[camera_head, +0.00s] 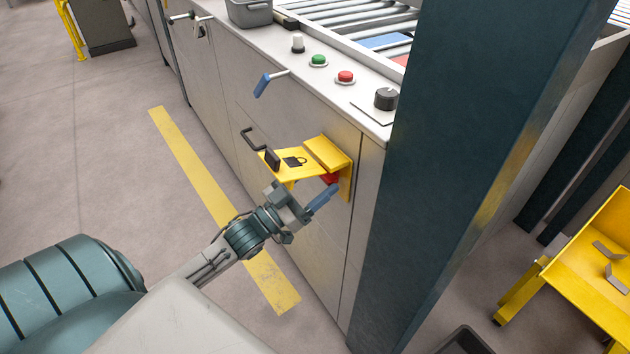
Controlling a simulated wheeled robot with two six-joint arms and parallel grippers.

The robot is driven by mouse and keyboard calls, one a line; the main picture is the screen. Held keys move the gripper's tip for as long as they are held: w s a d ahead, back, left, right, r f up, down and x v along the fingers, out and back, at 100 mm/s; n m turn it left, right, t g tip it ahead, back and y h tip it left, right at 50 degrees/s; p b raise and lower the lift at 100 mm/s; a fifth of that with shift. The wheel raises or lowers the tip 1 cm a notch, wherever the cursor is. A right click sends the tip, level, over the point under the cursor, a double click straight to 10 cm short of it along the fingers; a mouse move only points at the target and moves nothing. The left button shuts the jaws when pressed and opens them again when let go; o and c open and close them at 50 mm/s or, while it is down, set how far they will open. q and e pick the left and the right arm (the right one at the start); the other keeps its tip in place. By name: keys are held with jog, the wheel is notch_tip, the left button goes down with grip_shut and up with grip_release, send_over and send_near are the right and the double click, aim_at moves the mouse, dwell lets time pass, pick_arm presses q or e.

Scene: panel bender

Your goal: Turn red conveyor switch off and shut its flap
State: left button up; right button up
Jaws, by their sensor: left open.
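The yellow flap (296,163), with a padlock mark and a dark tab at its outer edge, stands out from the front of the grey cabinet. It is open, roughly level under its yellow housing (328,153). The red switch (330,179) shows partly beneath it; its on or off position cannot be made out. My left gripper (318,197) is just below the flap and in front of the switch. It is open, with a blue fingertip close to the switch; contact cannot be told. My right gripper is out of view.
A black handle (252,138) and a blue-gripped lever (264,84) stick out from the cabinet front. Green (318,61) and red (345,77) buttons and a black knob (386,98) sit on top. A dark post (450,150) rises to the right.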

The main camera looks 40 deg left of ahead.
pick_arm(q)
jog(key=shift+s, duration=0.1)
jog(key=p+v, duration=0.2)
jog(key=v, duration=0.8)
jog(key=shift+s, duration=0.25)
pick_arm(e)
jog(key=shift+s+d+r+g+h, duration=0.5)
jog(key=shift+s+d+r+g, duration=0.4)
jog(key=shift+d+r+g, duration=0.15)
pick_arm(q)
jog(key=shift+a+f, duration=0.1)
jog(key=shift+f, duration=0.1)
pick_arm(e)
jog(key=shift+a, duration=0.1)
